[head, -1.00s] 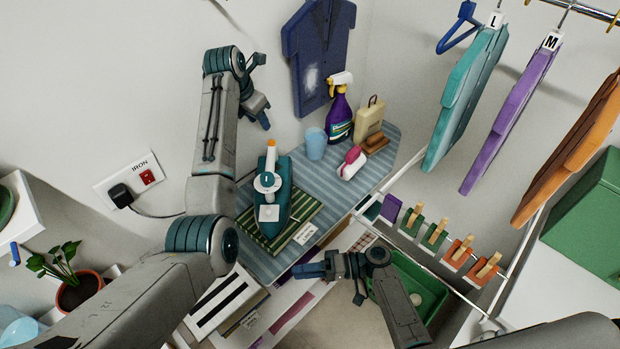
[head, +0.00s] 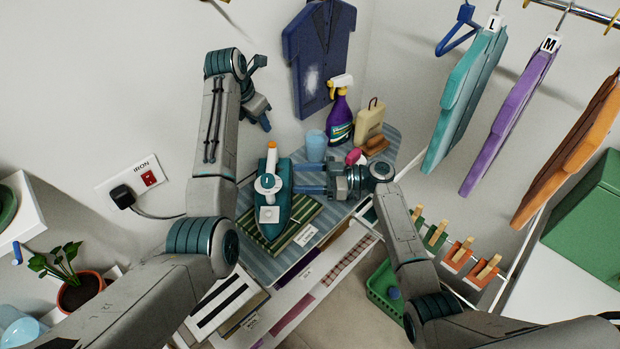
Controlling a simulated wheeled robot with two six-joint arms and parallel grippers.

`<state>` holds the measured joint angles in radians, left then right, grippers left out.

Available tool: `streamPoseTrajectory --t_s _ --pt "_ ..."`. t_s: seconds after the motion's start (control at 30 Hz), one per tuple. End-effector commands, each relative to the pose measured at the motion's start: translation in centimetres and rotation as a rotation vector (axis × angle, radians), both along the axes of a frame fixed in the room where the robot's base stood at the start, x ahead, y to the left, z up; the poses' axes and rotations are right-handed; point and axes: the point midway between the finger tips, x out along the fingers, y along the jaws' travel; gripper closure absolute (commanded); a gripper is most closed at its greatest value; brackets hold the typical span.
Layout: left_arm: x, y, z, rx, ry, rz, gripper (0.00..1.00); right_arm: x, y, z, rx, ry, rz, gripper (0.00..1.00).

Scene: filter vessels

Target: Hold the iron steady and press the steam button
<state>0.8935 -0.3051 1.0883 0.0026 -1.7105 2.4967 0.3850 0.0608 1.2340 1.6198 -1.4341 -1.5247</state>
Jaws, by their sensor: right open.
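The teal and white iron (head: 279,208) stands on a green striped pad (head: 303,213) on the ironing board. It has a round white part with a small teal centre (head: 267,182) and an orange tip (head: 272,144) at its far end. I cannot tell which is the steam button. My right gripper (head: 298,179) is open, its two fingers pointing left at the iron's right side. Nothing shows between them; whether they touch the iron is unclear. My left gripper (head: 265,123) hangs by the wall, above and behind the iron, apart from it; its finger gap is hidden.
A blue cup (head: 316,146), purple spray bottle (head: 340,117) and cream bottle (head: 369,122) stand behind my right gripper. A pink-handled brush (head: 354,156) is partly hidden by it. Hanging clothes and a peg rail are at right. A cord runs to the wall socket (head: 148,178).

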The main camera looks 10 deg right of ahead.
Motion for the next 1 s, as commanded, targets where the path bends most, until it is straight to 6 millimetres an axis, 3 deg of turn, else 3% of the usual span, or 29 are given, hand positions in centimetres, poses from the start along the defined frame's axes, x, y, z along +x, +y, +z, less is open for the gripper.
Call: streamPoseTrajectory --t_s 0.3,0.5,0.93,1.0 --pt "0.0 0.0 0.0 0.0 0.0 0.0 0.64 0.8 5.8 0.1 0.005 0.003 0.002 0.44" --pt "0.0 0.0 0.0 0.0 0.0 0.0 0.64 1.2 8.4 0.0 0.004 0.003 0.002 0.44" --pt "0.0 0.0 0.0 0.0 0.0 0.0 0.64 1.4 9.3 0.0 0.002 0.004 0.001 0.44" --pt "0.0 0.0 0.0 0.0 0.0 0.0 0.64 1.4 9.3 0.0 0.002 0.004 0.001 0.55"
